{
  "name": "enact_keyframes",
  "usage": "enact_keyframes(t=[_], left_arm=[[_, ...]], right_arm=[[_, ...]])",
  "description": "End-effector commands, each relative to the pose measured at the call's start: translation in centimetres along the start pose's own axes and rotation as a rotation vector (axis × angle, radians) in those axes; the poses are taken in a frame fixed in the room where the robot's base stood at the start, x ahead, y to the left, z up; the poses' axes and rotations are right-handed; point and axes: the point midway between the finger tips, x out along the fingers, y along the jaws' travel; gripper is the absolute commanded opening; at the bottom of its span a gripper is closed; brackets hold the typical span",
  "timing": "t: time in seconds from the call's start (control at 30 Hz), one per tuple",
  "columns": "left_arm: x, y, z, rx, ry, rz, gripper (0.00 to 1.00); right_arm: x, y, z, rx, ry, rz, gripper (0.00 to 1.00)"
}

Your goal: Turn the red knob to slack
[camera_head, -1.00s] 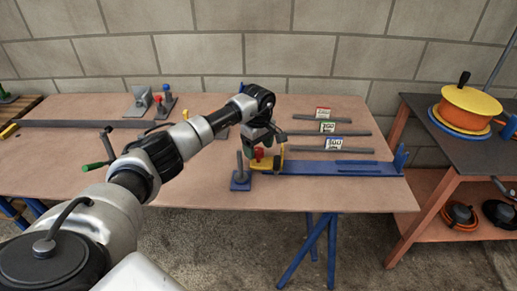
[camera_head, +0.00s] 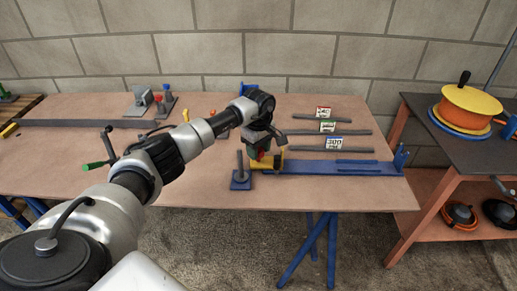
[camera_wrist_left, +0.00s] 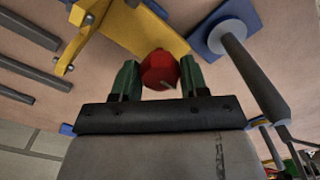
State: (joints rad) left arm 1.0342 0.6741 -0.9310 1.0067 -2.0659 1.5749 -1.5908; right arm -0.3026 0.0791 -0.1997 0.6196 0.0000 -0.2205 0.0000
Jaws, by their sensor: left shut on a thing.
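The red knob (camera_wrist_left: 159,70) sits between the two green fingers of my left gripper (camera_wrist_left: 159,78) in the left wrist view, and the fingers are shut on it. In the head view the left gripper (camera_head: 260,153) is low at the left end of the blue bar (camera_head: 330,167), and a bit of the red knob (camera_head: 260,156) shows between its fingers. The yellow piece (camera_head: 275,164) beside the knob sits on that end of the bar; it also shows in the left wrist view (camera_wrist_left: 135,28). My right gripper is out of view.
A grey post on a blue base (camera_head: 241,180) stands just left of the gripper. Several grey bars with small signs (camera_head: 333,143) lie behind the blue bar. A crank with a green handle (camera_head: 97,165) is at the left.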

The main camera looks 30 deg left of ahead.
Motion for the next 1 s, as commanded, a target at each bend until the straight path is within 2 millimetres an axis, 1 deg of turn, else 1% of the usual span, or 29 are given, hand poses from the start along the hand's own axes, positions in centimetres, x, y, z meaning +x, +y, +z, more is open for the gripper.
enact_keyframes(t=[0.17, 0.37, 1.0], left_arm=[[-0.1, 0.04, -0.03, -0.066, -0.001, 0.002, 0.2], [-0.11, 0.01, -0.06, -0.208, 0.0, 0.001, 0.2], [-0.2, 0.06, -0.08, -0.814, 0.0, 0.001, 0.2]], right_arm=[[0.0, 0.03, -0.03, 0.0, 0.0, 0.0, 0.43], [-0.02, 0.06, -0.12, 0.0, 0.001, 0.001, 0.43], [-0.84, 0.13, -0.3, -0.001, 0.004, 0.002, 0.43]])
